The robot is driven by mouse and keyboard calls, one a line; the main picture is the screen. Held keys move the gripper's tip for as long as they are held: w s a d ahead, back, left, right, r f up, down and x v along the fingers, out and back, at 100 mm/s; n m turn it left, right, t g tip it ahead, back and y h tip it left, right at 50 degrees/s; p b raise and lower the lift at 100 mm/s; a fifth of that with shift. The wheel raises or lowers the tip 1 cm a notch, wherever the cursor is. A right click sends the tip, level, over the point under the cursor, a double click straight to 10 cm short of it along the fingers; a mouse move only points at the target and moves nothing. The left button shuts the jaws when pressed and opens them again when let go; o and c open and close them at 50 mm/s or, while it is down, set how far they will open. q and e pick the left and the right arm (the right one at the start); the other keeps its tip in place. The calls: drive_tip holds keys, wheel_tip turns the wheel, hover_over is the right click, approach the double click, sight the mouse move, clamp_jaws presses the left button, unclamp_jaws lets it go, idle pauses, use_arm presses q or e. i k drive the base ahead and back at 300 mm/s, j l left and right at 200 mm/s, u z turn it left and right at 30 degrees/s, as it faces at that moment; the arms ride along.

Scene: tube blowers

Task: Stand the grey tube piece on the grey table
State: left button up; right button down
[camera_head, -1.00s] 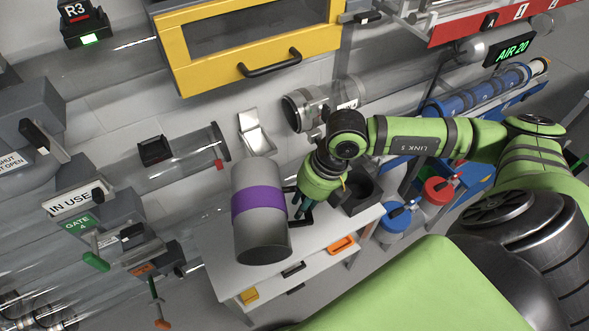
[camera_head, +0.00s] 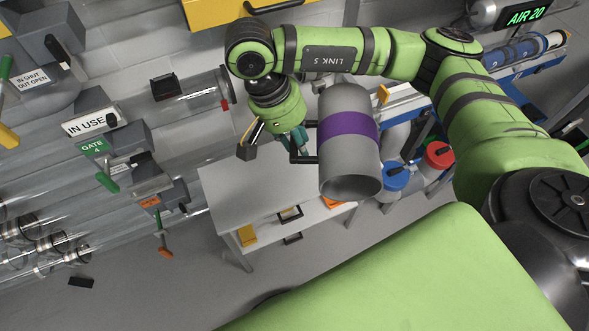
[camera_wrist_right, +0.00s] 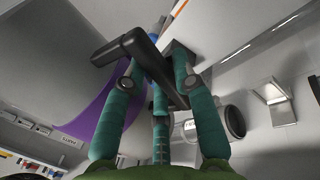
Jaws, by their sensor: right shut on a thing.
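The grey tube piece (camera_head: 348,110) has a purple band around its middle and a dark open end facing the lower edge of the head view. My right gripper (camera_head: 300,143) is at its left side, shut on a black handle that sticks out from the piece. The right wrist view shows the green fingers (camera_wrist_right: 158,85) around this black handle (camera_wrist_right: 135,50), with the grey body and purple band at left. The piece appears held above the grey table (camera_head: 235,190), overlapping its right part. Contact with the table cannot be seen. My left gripper is not in view.
Clear tubes with a GATE 4 sign (camera_head: 92,147) and levers line the left. A clear pipe end (camera_head: 222,88) is behind the table.

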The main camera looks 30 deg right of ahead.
sight(282, 178)
drive_tip(key=z, duration=0.85)
drive_tip(key=j+z, duration=0.25)
drive_tip(key=j, duration=0.65)
drive_tip(key=j+z, duration=0.25)
drive_tip(key=j, duration=0.6)
drive_tip(key=k, duration=0.05)
